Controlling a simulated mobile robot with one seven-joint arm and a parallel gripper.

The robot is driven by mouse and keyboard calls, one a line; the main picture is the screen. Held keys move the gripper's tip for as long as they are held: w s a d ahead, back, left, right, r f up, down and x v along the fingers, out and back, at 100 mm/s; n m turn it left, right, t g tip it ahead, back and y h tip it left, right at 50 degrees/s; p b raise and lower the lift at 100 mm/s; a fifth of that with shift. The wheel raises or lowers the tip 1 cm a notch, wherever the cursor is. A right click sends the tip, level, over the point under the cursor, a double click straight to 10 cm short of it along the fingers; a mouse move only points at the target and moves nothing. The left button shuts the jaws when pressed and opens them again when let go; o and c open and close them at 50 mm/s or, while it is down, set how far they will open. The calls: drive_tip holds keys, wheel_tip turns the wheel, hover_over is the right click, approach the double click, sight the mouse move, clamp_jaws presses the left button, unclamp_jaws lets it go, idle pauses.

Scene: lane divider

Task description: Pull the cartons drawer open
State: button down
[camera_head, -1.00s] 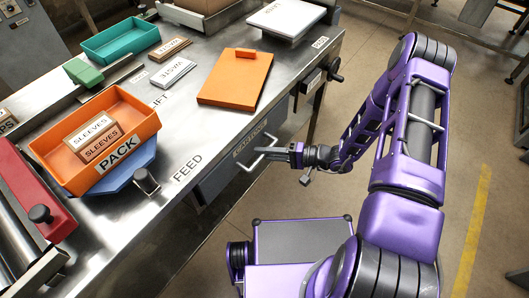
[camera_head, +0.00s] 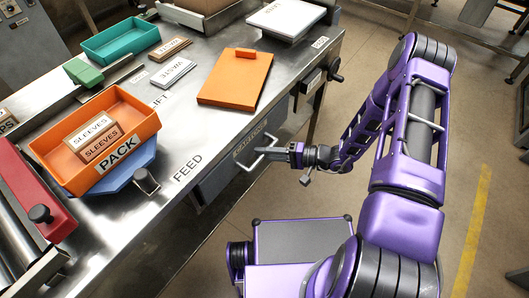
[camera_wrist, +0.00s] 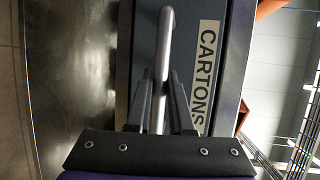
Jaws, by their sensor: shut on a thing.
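The cartons drawer (camera_head: 228,174) is a blue-grey front under the bench top. It looks closed or nearly so; I cannot tell exactly. Its metal bar handle (camera_head: 258,162) sticks out on the front, and the handle (camera_wrist: 163,60) runs lengthwise in the wrist view beside the white CARTONS label (camera_wrist: 205,75). My gripper (camera_head: 290,152) is at the handle's right end in the head view. In the wrist view its two fingers (camera_wrist: 160,105) stand on either side of the bar, shut on it. The fingers hide part of the handle.
The steel bench top (camera_head: 215,130) carries an orange tray (camera_head: 60,160) with SLEEVES boxes, an orange lid (camera_head: 235,80) and a teal tray (camera_head: 120,40). A crank knob (camera_head: 334,77) sticks out at the bench's right end. Open floor (camera_head: 270,200) lies in front of the drawer.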

drive_tip(key=s+d+b, duration=0.3)
drive_tip(key=s+d, duration=1)
drive_tip(key=d, duration=0.4)
drive_tip(key=shift+s, duration=0.15)
drive_tip(key=c, duration=0.8)
unclamp_jaws()
drive_tip(key=v, duration=1.7)
drive_tip(key=shift+d, duration=0.25)
